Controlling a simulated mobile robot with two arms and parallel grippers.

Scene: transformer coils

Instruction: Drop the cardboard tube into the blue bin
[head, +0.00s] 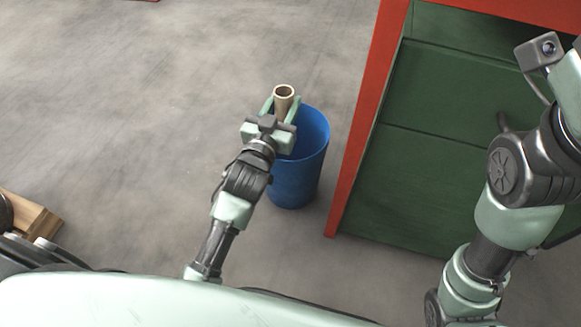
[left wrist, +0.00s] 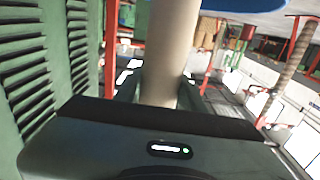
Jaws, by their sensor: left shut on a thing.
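The cardboard tube (head: 284,93) is a short tan hollow cylinder, held with its open end up in the head view. My left gripper (head: 281,106) is shut on it, with one finger on each side. In the left wrist view the tube (left wrist: 168,50) rises between the fingers, and its lower part is hidden by the gripper body. The blue bin (head: 300,175) stands on the floor, open at the top. In the head view the gripper and tube overlap the bin's left rim; how high they are above it I cannot tell.
A green cabinet with a red frame (head: 362,130) stands close to the right of the bin. My right arm reaches up at the right edge, its gripper out of view. A wooden piece (head: 32,218) lies at the lower left. The grey floor (head: 130,120) left of the bin is clear.

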